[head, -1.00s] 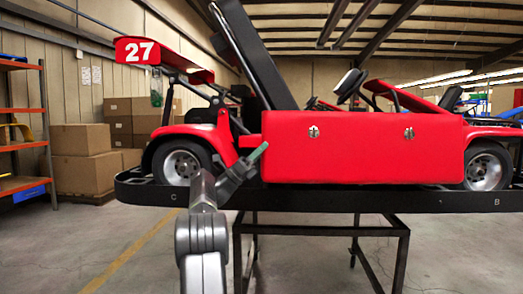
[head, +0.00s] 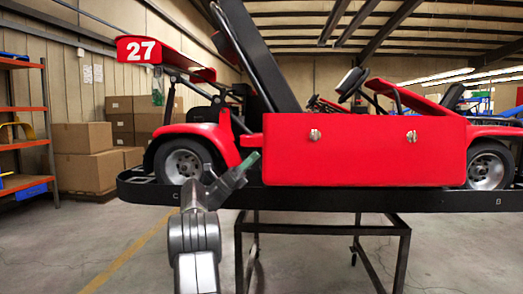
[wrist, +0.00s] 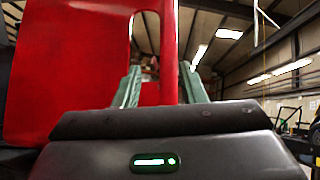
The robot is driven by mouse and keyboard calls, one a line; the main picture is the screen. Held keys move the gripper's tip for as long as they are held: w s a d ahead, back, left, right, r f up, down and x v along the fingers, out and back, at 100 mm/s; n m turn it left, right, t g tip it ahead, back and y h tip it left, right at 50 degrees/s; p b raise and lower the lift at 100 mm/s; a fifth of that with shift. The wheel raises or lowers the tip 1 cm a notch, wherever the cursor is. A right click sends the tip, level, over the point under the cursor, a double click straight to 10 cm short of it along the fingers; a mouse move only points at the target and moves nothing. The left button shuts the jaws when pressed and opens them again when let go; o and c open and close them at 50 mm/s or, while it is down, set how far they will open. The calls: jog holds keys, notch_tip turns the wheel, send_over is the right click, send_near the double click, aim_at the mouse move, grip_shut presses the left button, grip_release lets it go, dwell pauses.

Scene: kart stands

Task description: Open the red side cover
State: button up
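The red side cover (head: 365,160) is a long flat panel on the kart's side in the head view. It stands upright against the body and looks closed. It carries two small silver latches, a left one (head: 314,134) and a right one (head: 411,136). My gripper (head: 252,160) is just left of the cover's lower left edge. In the wrist view its two green fingers (wrist: 160,85) stand apart. A narrow upright red strip (wrist: 168,55) shows between them, beside a broad red surface (wrist: 70,70). I cannot tell whether the fingers touch it.
The kart rests on a black bumper-like tray (head: 300,200) on a dark metal stand (head: 375,229). The rear wheel (head: 183,165) is left of the cover and the front wheel (head: 486,170) right. Boxes (head: 85,170) and a shelf (head: 25,145) stand at left. The floor in front is clear.

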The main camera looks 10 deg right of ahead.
jog(key=p+v, duration=0.1)
jog(key=v, duration=0.7)
jog(key=shift+a+f, duration=0.2)
jog(key=shift+a, duration=0.1)
jog(key=shift+d+r, duration=0.1)
jog(key=b+x, duration=0.1)
jog(key=x, duration=0.7)
jog(key=shift+d+r, duration=0.15)
jog(key=shift+d, duration=0.05)
